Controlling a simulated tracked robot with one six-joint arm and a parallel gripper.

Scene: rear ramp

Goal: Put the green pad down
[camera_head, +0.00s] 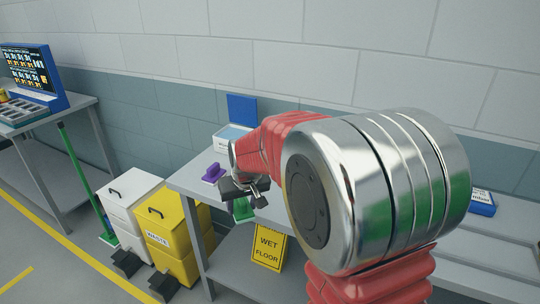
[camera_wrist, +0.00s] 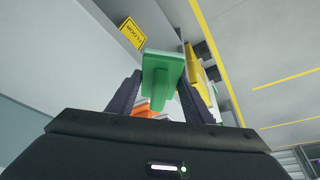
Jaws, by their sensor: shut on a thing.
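The green pad (camera_wrist: 163,70) is between the two dark fingers of my gripper (camera_wrist: 158,98) in the wrist view, which are shut on it. In the head view my gripper (camera_head: 246,190) is over the front part of the grey table (camera_head: 200,186). A small part of the green pad (camera_head: 243,209) shows below it, partly hidden by the fingers. I cannot tell whether the pad touches the table. A purple pad with a handle (camera_head: 213,172) sits on the table just left of my gripper.
A box with an open blue lid (camera_head: 241,110) stands at the table's back. A yellow waste bin (camera_head: 166,228) and a white bin (camera_head: 124,203) stand left. My arm hides much of the table's middle.

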